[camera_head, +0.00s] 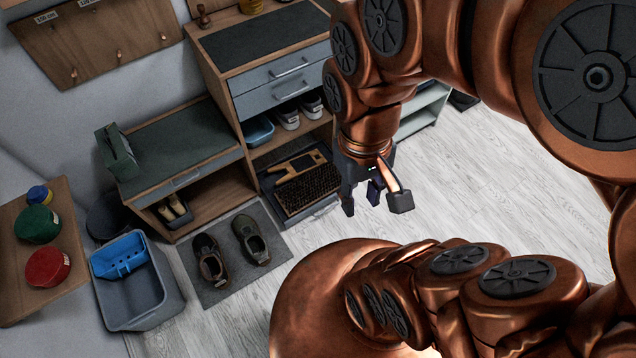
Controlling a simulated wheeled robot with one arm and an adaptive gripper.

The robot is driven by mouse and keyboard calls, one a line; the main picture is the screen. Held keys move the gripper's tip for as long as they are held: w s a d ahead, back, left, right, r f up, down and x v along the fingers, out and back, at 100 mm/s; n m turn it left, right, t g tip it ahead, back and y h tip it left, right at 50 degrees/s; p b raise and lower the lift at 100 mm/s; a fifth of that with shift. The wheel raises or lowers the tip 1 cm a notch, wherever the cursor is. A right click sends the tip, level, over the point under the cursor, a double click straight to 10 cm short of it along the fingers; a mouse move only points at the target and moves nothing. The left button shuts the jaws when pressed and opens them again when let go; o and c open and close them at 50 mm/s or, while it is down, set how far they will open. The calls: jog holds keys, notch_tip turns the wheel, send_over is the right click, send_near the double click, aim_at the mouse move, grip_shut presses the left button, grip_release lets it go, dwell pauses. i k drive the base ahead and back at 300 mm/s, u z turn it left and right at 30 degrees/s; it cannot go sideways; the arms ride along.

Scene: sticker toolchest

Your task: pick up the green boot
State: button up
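The right one (250,239) looks dark olive green and is the nearest match to a green boot. The left one (210,262) looks darker, with a brownish opening. My gripper (374,203) hangs in the air to the upper right of the mat, apart from both shoes. Its fingers are spread, and nothing shows between them.
A grey bin (150,312) with a blue tray stands left of the mat. A wooden cabinet (215,75) and a low bench (190,140) stand behind it. A brush (308,188) lies on a low pulled-out shelf. Pale floor (480,180) is clear at right.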

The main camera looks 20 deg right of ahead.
aim_at(245, 228)
jog(key=u, duration=0.75)
